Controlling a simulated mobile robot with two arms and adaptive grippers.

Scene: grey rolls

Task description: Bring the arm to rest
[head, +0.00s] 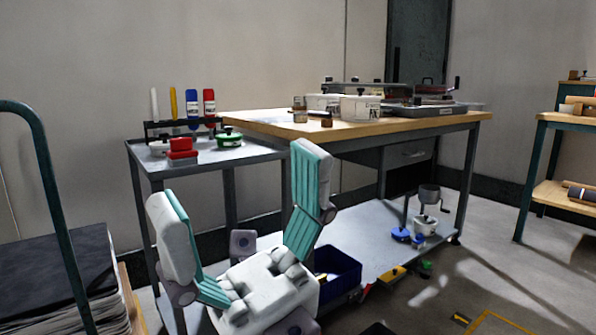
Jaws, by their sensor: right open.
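My right gripper (238,215) is in the lower middle of the head view. Its two white fingers with teal ribbed pads stand wide apart, pointing up, with nothing between them. It appears in front of the grey side table and the lower shelf of the workbench, covering parts of both. I see no contact with either. My left gripper is not in the view.
A grey side table (240,154) holds markers in a rack, a red block (181,152) and a green-lidded tin (229,137). A wooden-topped workbench (405,124) carries pots. A blue bin (336,276) sits low behind my gripper. A cart with stacked sheets stands left.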

